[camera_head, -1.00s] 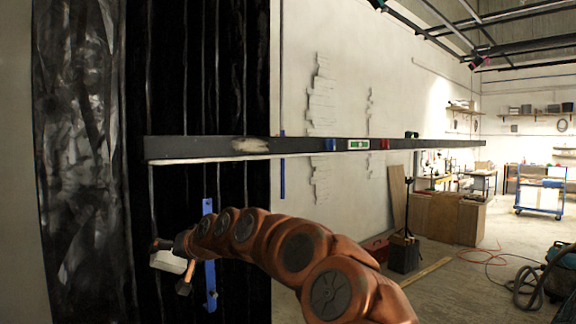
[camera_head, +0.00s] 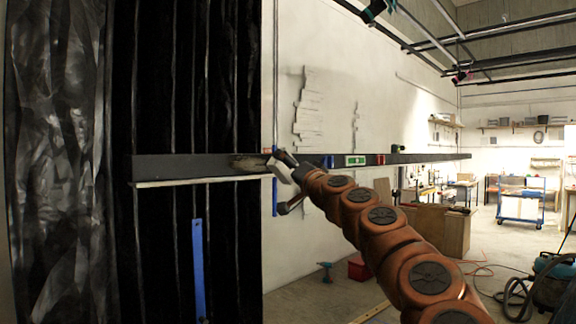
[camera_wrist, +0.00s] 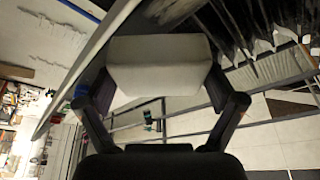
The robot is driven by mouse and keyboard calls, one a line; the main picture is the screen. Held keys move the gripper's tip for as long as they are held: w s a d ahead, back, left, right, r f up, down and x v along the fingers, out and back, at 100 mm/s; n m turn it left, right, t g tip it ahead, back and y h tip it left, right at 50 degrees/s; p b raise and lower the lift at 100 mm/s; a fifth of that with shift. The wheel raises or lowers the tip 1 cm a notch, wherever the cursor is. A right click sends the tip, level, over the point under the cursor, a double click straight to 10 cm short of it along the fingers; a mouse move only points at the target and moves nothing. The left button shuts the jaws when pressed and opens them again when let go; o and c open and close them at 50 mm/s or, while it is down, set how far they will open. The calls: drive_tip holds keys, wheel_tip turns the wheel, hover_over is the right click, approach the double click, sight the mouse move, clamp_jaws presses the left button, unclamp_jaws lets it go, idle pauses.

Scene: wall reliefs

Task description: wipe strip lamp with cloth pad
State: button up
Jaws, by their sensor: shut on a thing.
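The strip lamp (camera_head: 185,167) appears to be the long dark bar with a pale lower edge, running across the panel and the wall. A pale brownish smudge (camera_head: 247,162) marks its dark face. My gripper (camera_head: 287,172) is at the bar, just right of the smudge. It is shut on the white cloth pad (camera_head: 279,171). In the wrist view, the pad (camera_wrist: 160,65) sits squarely between both fingers, beside the diagonal bar (camera_wrist: 82,82). I cannot tell whether the pad touches the bar. My arm and gripper hide part of the bar.
A green level (camera_head: 355,160) and red and blue pieces sit along the bar. A blue vertical strip (camera_head: 198,265) hangs below it on the black panel (camera_head: 160,240). A drill (camera_head: 326,271) and a red box (camera_head: 359,267) are on the floor. A blue cart (camera_head: 521,205) stands far right.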

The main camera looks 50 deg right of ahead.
sight(230, 162)
drive_tip(key=shift+f+p+x, duration=0.25)
drive_tip(key=shift+p+x, duration=0.2)
drive_tip(key=shift+x, duration=0.9)
drive_tip(key=shift+f+p+x, duration=0.2)
drive_tip(key=shift+p+x, duration=0.2)
drive_tip(key=shift+x, duration=0.95)
drive_tip(key=shift+w+d, duration=0.1)
drive_tip(key=shift+w, duration=1)
drive_tip(key=shift+a+f+b, duration=0.15)
drive_tip(key=shift+a+b, duration=0.5)
drive_tip(key=shift+a, duration=0.3)
drive_tip(key=shift+w+a+b, duration=0.1)
drive_tip(key=shift+a+b, duration=0.4)
drive_tip(key=shift+a, duration=5.4)
drive_tip(key=shift+d, duration=0.1)
